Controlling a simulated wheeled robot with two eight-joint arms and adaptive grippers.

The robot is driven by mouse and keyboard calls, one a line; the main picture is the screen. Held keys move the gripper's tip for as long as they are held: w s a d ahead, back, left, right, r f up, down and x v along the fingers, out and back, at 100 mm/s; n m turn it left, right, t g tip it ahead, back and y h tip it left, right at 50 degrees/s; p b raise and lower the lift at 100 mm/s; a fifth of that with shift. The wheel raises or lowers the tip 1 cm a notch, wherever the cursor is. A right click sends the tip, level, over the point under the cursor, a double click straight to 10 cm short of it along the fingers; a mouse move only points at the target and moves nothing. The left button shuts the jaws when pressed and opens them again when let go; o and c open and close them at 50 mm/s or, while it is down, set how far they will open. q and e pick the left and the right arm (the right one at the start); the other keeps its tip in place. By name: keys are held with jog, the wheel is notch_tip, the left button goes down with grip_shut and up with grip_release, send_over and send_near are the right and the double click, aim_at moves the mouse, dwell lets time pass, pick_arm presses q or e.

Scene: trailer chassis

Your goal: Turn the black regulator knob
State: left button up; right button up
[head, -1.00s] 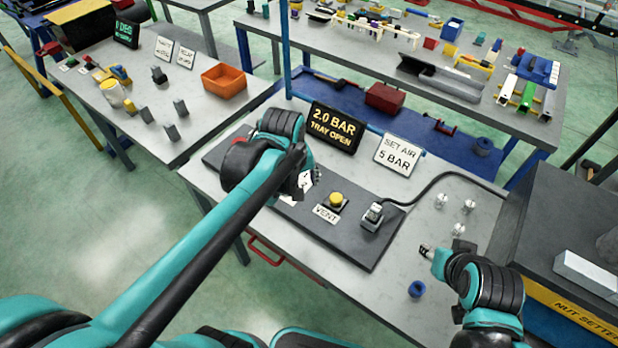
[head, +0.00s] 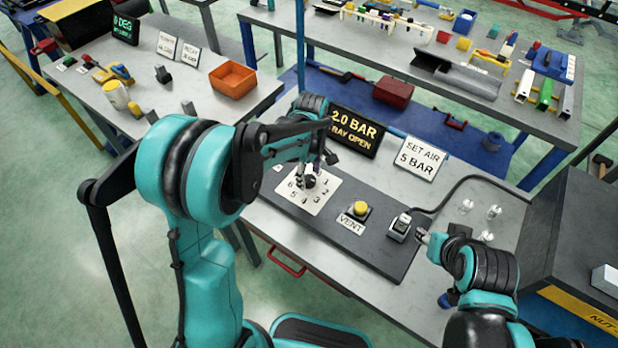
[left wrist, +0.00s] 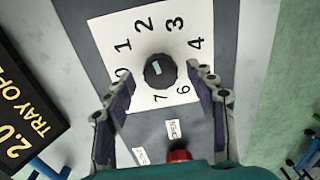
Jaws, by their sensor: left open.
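The black regulator knob (head: 308,181) stands on a white dial plate with numbers (head: 322,199), on a dark panel. In the left wrist view the knob (left wrist: 160,70) is round with a small pale mark on top; I cannot tell exactly which number it points to. My left gripper (head: 318,168) is just above the dial. In the left wrist view its fingers (left wrist: 161,76) are spread, one on each side of the knob, with gaps visible. The right finger hides part of the number ring. My right gripper (head: 424,236) is low at the panel's right end, apart from the knob; its jaws are too small to read.
A yellow VENT button (head: 359,209) and a small gauge-like fitting with a black hose (head: 400,225) sit on the panel. Behind stand a "2.0 BAR TRAY OPEN" display (head: 356,130) and a "SET AIR 5 BAR" sign (head: 421,157). A dark box (head: 575,235) stands at right.

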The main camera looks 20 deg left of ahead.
pick_arm(q)
jog(key=shift+f, duration=0.4)
jog(key=c, duration=1.2)
jog(key=shift+o, duration=0.2)
